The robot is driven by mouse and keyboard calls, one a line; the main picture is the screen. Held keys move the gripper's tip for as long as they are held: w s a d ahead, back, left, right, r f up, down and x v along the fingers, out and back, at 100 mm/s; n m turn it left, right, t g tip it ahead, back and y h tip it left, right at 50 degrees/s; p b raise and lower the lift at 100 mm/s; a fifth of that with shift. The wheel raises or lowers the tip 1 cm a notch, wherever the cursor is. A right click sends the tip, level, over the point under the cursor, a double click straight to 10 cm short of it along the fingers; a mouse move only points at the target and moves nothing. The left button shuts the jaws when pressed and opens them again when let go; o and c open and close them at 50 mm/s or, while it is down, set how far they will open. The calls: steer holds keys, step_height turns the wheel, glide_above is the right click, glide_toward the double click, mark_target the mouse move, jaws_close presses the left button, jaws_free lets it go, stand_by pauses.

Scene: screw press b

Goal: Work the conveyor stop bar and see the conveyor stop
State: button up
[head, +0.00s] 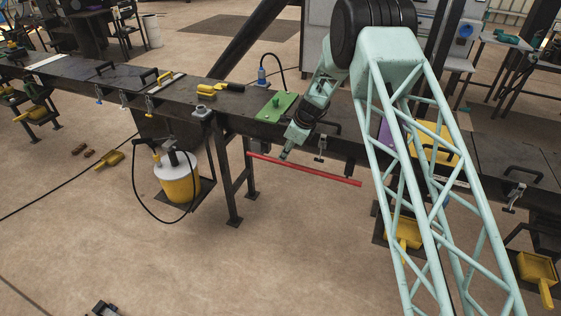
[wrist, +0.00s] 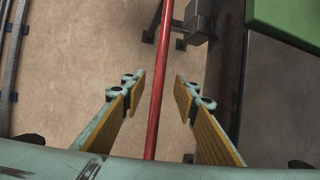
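The red stop bar (head: 310,171) runs along the front of the long dark conveyor table, below its top edge. In the wrist view the red bar (wrist: 157,85) passes lengthwise between the two fingers. My gripper (head: 284,157) is at the bar, near its left part in the head view. Its yellow-padded fingers (wrist: 160,95) are open, with a gap on both sides of the bar. I cannot tell how far the bar lies beyond the fingertips.
The dark conveyor table (head: 232,103) carries a green plate (head: 277,107) and yellow tools (head: 212,90). A white and yellow canister (head: 178,178) with a black hose stands left of the bar. The floor in front is mostly clear.

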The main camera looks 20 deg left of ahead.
mark_target(280, 161)
steer(key=shift+b+x, duration=0.45)
steer(key=shift+x, duration=3.25)
